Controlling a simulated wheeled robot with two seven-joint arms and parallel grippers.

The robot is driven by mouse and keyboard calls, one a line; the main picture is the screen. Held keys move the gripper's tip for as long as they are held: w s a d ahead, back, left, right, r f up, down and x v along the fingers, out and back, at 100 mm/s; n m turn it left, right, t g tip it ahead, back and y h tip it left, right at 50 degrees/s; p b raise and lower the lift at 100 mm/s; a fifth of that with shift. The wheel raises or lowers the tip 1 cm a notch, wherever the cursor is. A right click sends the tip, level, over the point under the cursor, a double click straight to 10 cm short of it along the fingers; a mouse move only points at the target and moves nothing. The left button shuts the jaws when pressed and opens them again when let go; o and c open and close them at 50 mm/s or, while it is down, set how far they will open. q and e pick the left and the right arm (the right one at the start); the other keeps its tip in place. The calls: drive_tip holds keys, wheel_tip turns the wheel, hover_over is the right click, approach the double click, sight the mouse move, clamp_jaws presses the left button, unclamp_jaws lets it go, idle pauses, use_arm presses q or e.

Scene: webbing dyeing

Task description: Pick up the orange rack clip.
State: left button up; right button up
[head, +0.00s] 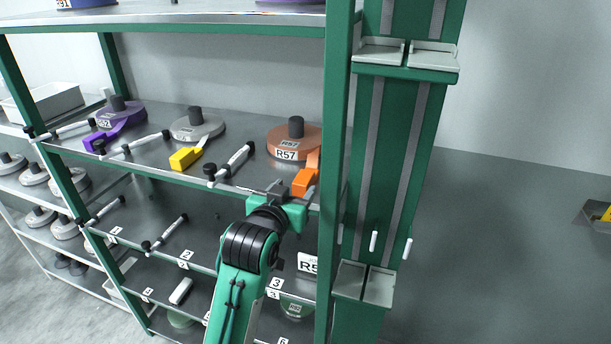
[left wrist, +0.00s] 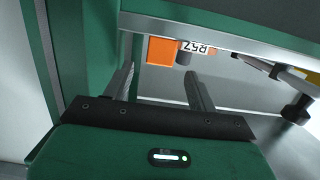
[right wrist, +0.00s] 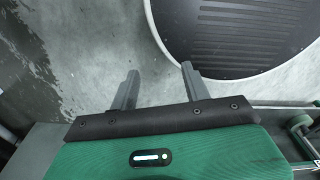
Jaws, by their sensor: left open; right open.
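The orange rack clip (head: 304,182) sits at the front edge of the upper shelf, just below the brown R57 roll (head: 305,138). It also shows in the left wrist view as an orange block (left wrist: 162,51) beside the R57 label. My left gripper (head: 287,190) is open and empty, just in front of the shelf edge and close to the clip. In the left wrist view its fingers (left wrist: 161,76) point toward the clip, apart from it. My right gripper (right wrist: 160,72) is open and empty over a grey floor; it is outside the head view.
A green rack post (head: 338,140) stands close to the right of the clip. A white-and-black rod (head: 234,160) lies left of it. Grey (head: 197,126) and purple (head: 118,115) rolls stand further left, with yellow and purple clips. A large dark round surface (right wrist: 235,35) lies ahead of my right gripper.

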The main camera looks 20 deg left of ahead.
sight(303, 178)
use_arm(q)
drive_tip(key=shift+w+d, duration=0.15)
drive_tip(key=shift+w, duration=0.75)
drive_tip(key=shift+w+f, duration=0.1)
drive_tip(key=shift+w, duration=0.05)
drive_tip(key=shift+w+p, duration=0.15)
drive_tip(key=shift+p, duration=0.35)
drive_tip(key=w+p, duration=0.1)
drive_tip(key=w, duration=0.1)
drive_tip(key=w+p, duration=0.1)
drive_tip(key=shift+w+f+p, duration=0.2)
drive_tip(key=shift+w+p, duration=0.2)
drive_tip(key=shift+w+f, duration=0.15)
drive_tip(key=shift+w, duration=0.3)
drive_tip(key=c, duration=0.9)
drive_tip(key=shift+c, duration=0.9)
use_arm(e)
drive_tip(key=r, duration=0.1)
drive_tip(key=d+r, duration=0.1)
drive_tip(key=r, duration=0.2)
drive_tip(key=shift+w+d+r, duration=0.2)
drive_tip(key=shift+d, duration=0.15)
